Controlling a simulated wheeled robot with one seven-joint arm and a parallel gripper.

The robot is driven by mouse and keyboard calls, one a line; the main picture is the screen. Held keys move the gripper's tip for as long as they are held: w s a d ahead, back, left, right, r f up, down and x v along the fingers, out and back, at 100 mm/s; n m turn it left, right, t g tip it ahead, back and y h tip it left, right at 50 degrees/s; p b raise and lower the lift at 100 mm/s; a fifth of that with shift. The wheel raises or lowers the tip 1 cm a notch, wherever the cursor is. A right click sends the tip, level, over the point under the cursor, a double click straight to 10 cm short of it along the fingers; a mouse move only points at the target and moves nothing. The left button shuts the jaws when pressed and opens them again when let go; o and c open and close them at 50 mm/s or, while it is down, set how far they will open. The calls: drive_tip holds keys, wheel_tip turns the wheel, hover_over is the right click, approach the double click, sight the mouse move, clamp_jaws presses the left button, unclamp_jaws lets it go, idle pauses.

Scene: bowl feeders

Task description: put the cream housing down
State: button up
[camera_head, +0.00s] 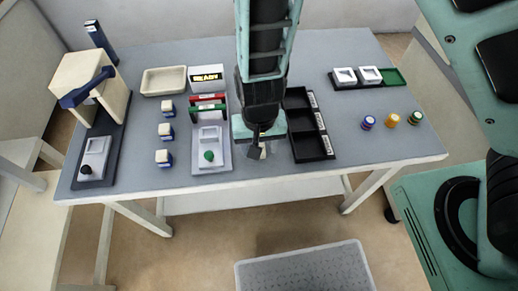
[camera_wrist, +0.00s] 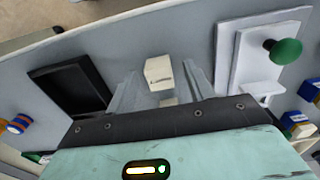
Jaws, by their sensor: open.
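The cream housing (camera_wrist: 158,72) is a small block with dark lettering on one face. In the wrist view it shows between the two fingers of my gripper (camera_wrist: 160,88), with grey table surface around it. The fingers are apart, and I see a gap on each side of the block.
A grey fixture with a green knob (camera_head: 209,155) stands left of my gripper. A black compartment tray (camera_head: 310,146) is close on the right. Several blue-and-white blocks (camera_head: 166,131) stand farther left. The table's front edge (camera_head: 300,171) is near; open table lies right of the tray.

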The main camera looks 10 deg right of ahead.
drive_tip(key=c, duration=1.1)
drive_tip(key=shift+c, duration=0.2)
